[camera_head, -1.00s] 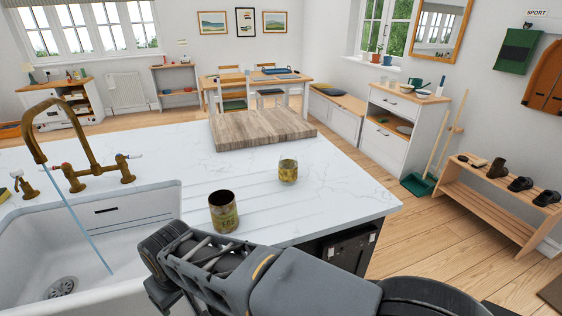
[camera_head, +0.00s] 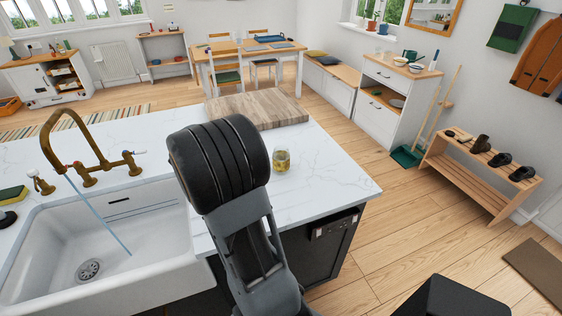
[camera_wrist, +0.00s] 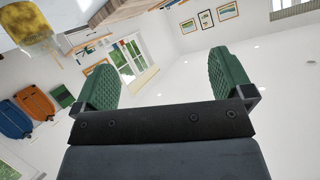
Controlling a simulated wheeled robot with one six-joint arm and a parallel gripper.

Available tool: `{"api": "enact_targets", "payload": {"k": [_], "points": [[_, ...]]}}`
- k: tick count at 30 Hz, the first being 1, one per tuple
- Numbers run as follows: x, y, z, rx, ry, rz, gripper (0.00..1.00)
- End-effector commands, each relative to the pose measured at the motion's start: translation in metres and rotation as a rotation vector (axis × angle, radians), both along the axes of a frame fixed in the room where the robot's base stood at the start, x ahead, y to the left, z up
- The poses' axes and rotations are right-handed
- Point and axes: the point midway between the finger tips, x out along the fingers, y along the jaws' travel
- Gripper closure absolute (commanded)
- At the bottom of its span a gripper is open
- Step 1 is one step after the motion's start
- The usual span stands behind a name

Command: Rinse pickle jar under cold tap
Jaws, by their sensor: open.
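A small glass jar with a yellow-green label or contents (camera_head: 282,160) stands upright on the white worktop, right of my arm. What looks like the same jar shows at the top left corner of the wrist view (camera_wrist: 30,28), outside the fingers. My gripper (camera_wrist: 165,72) is open, its green pads wide apart with nothing between them. In the head view my arm hides it. A brass tap (camera_head: 75,150) arches over the white sink (camera_head: 150,235), and a thin pale blue stream runs from its spout into the basin.
A wooden board (camera_head: 255,108) lies on the worktop behind the jar. A yellow and green sponge (camera_head: 12,195) lies left of the sink. The worktop's right edge (camera_head: 365,192) drops to the wooden floor. The dark tin is hidden behind my arm.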

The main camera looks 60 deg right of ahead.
Motion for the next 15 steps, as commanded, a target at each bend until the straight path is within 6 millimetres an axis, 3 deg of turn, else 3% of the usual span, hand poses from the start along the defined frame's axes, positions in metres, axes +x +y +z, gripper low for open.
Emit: {"api": "enact_targets", "payload": {"k": [1,5,9,15], "points": [[-0.015,-0.027,-0.013,-0.020,0.028,-0.132,0.02],[-0.057,-0.070,-0.035,-0.061,0.116,-0.418,0.02],[-0.090,-0.089,-0.051,-0.074,0.199,-0.605,0.02],[-0.113,-0.111,-0.065,-0.075,0.254,-0.710,0.02]]}}
